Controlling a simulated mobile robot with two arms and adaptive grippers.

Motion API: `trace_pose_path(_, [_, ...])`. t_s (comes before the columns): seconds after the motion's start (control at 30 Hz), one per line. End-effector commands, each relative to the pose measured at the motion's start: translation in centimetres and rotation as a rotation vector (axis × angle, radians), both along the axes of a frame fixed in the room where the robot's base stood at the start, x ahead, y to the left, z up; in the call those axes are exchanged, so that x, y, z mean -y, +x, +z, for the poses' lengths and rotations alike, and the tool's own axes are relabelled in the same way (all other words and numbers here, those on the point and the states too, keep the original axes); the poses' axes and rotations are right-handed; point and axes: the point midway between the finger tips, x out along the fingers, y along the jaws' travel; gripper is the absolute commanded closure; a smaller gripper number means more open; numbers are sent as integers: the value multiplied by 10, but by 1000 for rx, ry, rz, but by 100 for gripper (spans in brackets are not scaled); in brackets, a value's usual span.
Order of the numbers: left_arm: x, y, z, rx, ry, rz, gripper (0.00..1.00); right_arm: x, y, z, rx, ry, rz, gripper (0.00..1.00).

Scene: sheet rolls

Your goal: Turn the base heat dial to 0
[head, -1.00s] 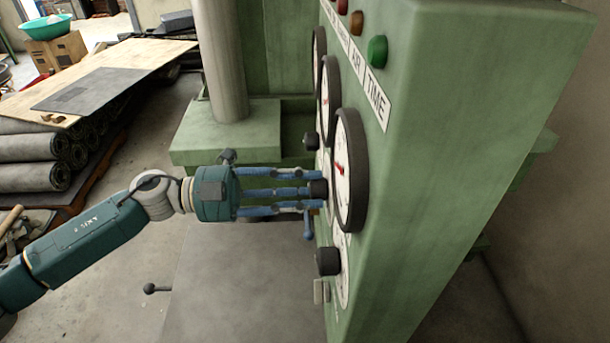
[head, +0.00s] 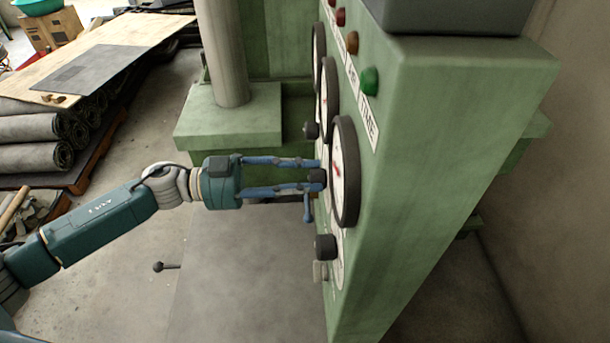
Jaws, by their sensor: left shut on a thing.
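The green press's control panel (head: 400,200) faces left and is seen nearly edge-on. Black knobs stick out from it: an upper knob (head: 311,131), a middle knob (head: 316,179) and a lower knob (head: 325,247). My left gripper (head: 316,175) reaches in level from the left, its blue fingers shut on the middle knob beside the large round gauge (head: 346,172). The fingers partly hide this knob. Which knob is the base heat dial and where it points cannot be read. My right gripper is not in view.
A green button (head: 370,81) and an AIR/TIME label strip (head: 364,115) sit above the gauges. A pale column (head: 220,50) stands behind my left arm. Dark sheet rolls (head: 40,140) lie at the far left.

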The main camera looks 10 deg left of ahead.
Motion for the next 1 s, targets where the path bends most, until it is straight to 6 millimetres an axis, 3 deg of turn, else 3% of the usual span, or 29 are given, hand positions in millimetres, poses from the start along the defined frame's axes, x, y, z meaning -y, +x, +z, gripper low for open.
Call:
trace_pose_path(0.27, [1,-2,-2,-5,1,-4,94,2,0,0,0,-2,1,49])
trace_pose_path(0.3, [1,-2,-2,-5,1,-4,64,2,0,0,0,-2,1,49])
trace_pose_path(0.4, [0,-1,-2,-4,1,-3,49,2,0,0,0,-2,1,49])
trace_pose_path(0.77, [-6,-1,-1,-1,1,1,49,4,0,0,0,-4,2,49])
trace_pose_path(1.0, [-49,-9,-2,-4,4,4,49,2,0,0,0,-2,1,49])
